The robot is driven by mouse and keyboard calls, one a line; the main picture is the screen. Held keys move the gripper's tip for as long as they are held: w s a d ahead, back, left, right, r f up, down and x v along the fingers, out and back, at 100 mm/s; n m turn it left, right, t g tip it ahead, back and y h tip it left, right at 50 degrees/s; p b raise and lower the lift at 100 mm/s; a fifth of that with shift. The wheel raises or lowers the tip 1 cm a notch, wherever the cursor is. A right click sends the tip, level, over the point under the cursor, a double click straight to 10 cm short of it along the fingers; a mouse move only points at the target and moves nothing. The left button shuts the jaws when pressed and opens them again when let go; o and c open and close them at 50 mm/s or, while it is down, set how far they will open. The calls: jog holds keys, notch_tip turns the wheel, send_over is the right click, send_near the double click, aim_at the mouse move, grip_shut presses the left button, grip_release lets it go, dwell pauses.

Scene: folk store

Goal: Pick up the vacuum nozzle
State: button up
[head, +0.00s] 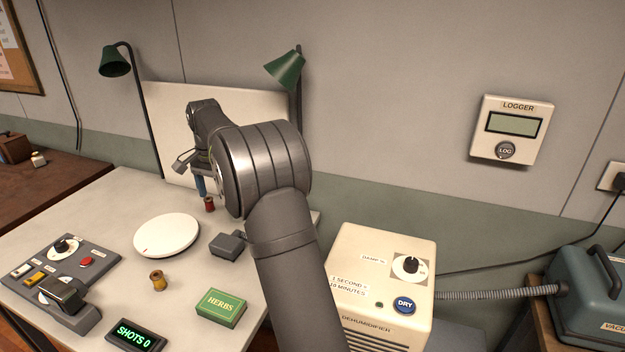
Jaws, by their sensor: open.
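A blue-grey vacuum (582,290) stands at the right edge. Its ribbed grey hose (500,292) runs left and passes out of sight behind the dehumidifier (352,262). I cannot make out the vacuum nozzle; the hose's far end is hidden. My gripper (184,163) is at the far side of the white table, in front of the pale backdrop panel, well left of the hose. It is open and small in view, partly hidden by my arm. A blue upright piece (200,187) shows just below it; I cannot tell whether they touch.
The white table (110,215) holds a round white turntable (167,235), a red spool (209,204), a tan spool (158,280), a dark grey block (229,244), a green herbs box (221,307), a control panel (62,262) and a shots display (136,335). Two green lamps (115,62) (286,70) flank the backdrop (160,110).

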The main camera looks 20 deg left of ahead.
jog(key=n, duration=1.8)
send_over(228, 242)
jog(key=f, duration=1.2)
jog(key=shift+w+f, duration=0.2)
jog(key=shift+f, duration=0.15)
jog(key=shift+s+f, duration=0.15)
jog(key=shift+f, duration=2.55)
jog(key=shift+c, duration=0.4)
jog(key=c, duration=1.1)
